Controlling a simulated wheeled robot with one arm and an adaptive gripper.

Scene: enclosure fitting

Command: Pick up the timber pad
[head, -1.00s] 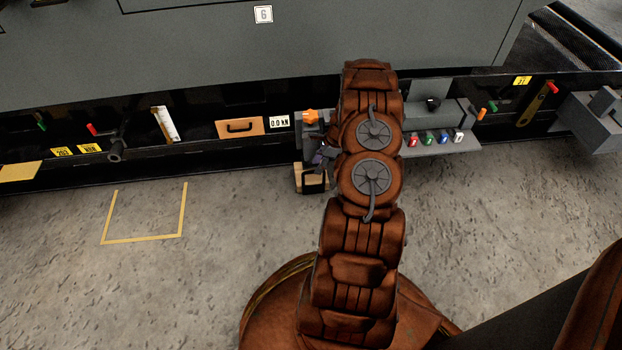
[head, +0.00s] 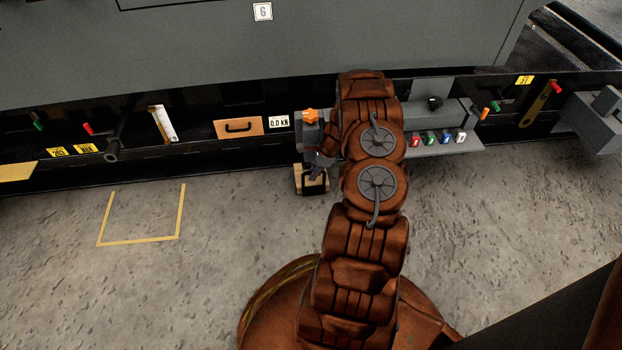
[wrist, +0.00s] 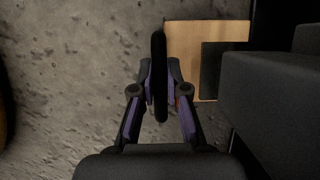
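The timber pad (head: 299,187) is a light wooden block with a black handle, low at the foot of the dark machine rail in the head view. In the wrist view its pale wood (wrist: 190,35) shows behind and right of the handle, with a dark recess. My gripper (wrist: 160,88) has its two purple-sided fingers close in on both sides of the black handle bar (wrist: 159,50), and looks shut on it. In the head view my gripper (head: 322,160) is at the pad's top, partly hidden by my arm. I cannot tell whether the pad touches the floor.
A grey ledge with several coloured labelled blocks (head: 430,141) is right of my arm. An orange knob (head: 310,116) on a grey housing is just above the pad. A wooden drawer front (head: 238,127) is left. A yellow floor outline (head: 140,241) lies on clear concrete.

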